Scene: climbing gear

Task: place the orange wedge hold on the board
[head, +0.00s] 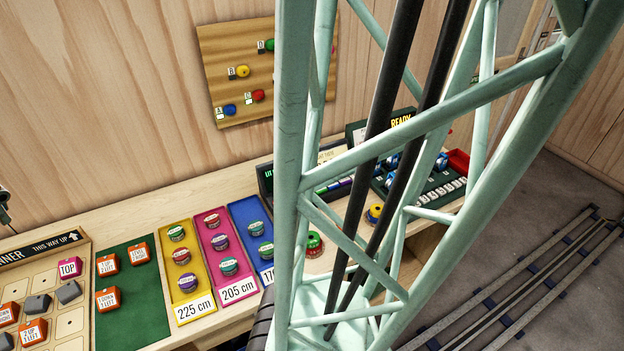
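No orange wedge hold can be made out for certain in the head view. A wooden board (282,62) hangs on the plywood wall with several small coloured holds, among them a yellow one (242,71), a red one (258,95) and a blue one (229,110), beside letter tags. My pale green lattice structure hides the board's right part. My gripper does not show clearly; a small dark part at the left edge cannot be identified.
A planner board (60,247) with grey, pink and orange blocks stands at left, beside a green mat (140,309) with orange blocks. Yellow (190,293), pink and blue trays hold round pieces. A yellow-blue piece (374,214) sits beyond my lattice. Floor rails (530,282) run at right.

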